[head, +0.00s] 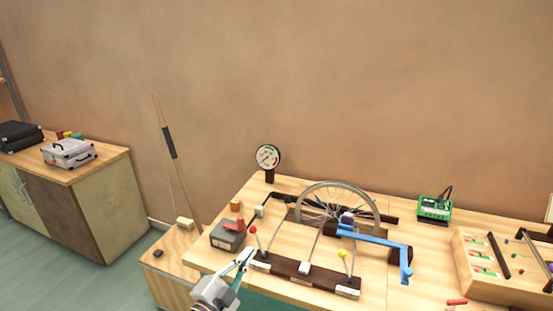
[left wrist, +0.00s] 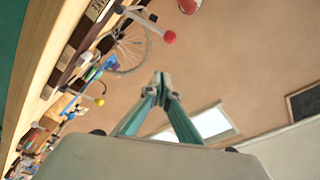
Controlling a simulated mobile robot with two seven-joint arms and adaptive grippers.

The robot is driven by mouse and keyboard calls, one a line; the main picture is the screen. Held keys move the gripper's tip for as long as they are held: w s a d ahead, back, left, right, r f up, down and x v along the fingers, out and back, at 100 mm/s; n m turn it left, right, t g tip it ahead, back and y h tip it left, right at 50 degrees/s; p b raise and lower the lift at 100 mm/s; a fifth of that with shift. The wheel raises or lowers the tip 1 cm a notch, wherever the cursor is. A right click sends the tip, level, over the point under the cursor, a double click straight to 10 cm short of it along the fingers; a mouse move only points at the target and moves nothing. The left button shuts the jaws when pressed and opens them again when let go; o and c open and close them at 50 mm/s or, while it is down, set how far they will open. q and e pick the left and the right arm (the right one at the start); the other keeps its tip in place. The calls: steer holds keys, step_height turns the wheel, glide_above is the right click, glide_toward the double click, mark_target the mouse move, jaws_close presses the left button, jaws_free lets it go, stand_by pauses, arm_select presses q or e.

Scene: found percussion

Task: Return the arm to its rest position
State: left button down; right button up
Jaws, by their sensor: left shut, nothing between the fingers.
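My left gripper (head: 246,256) shows at the bottom of the head view, in front of the table's near left edge. Its teal fingers are shut with nothing between them. In the left wrist view the fingers (left wrist: 161,80) come together at their tips against the wall. The gripper appears apart from the dark bar (head: 305,273) with upright rods behind it. The red ball also shows close in the left wrist view (left wrist: 169,37). My right gripper is not in view.
The wooden table (head: 232,198) holds a spoked wheel (head: 337,205), a blue crank arm (head: 380,239), a round gauge (head: 267,157), a grey box (head: 228,236), a green device (head: 434,208) and a wooden tray (head: 480,286). A cabinet (head: 105,205) with cases stands at left.

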arm_select(q)
steer(key=s+a+f+n+g+y, duration=0.1)
steer(key=s+a+f+n+g, duration=0.1)
steer(key=s+f, duration=0.5)
steer(key=s+a+f+n+g+y, duration=0.2)
steer(key=s+a+f+n, duration=0.2)
steer(key=s, duration=0.6)
steer(key=s+a+f+n+g+y, duration=0.2)
steer(key=s+f+n, duration=0.3)
steer(key=s+f, duration=0.4)
steer(key=shift+s+a+f, duration=0.15)
steer(key=shift+a+f, duration=0.2)
steer(key=shift+a, duration=0.35)
